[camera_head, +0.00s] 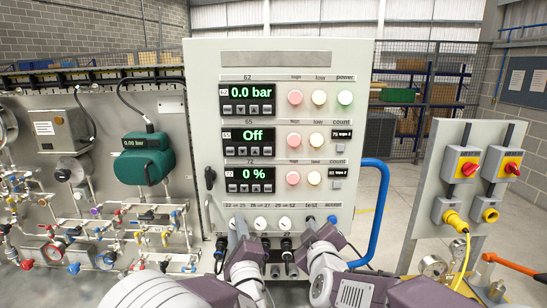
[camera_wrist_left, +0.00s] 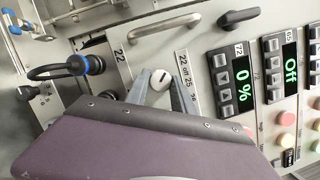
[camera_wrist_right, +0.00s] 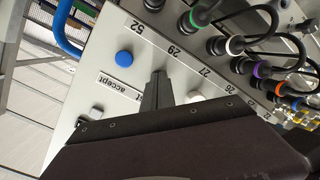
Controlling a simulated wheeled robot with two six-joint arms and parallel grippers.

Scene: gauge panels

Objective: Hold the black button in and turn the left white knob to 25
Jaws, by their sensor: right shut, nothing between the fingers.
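The gauge panel (camera_head: 213,132) faces me with a row of white knobs low on it. The left white knob (camera_wrist_left: 160,78) sits between the fingertips of my left gripper (camera_wrist_left: 163,85), beside its label "22 off 25". The fingers lie close on either side; I cannot tell whether they grip it. In the head view my left gripper (camera_head: 239,226) is at the row's left end. My right gripper (camera_wrist_right: 159,76) is shut and empty, its tips at the panel between the blue accept button (camera_wrist_right: 124,58) and the knobs. The black button is not visible there; the fingers cover that spot.
The middle display reads Off and the lower display (camera_head: 250,174) reads 0 %. A black handle (camera_head: 210,178) is on the panel's left edge, a blue tube handle (camera_head: 378,210) on its right. Cable plugs (camera_wrist_right: 235,44) sit below the knobs. Pipework stands left, a switch board (camera_head: 437,165) right.

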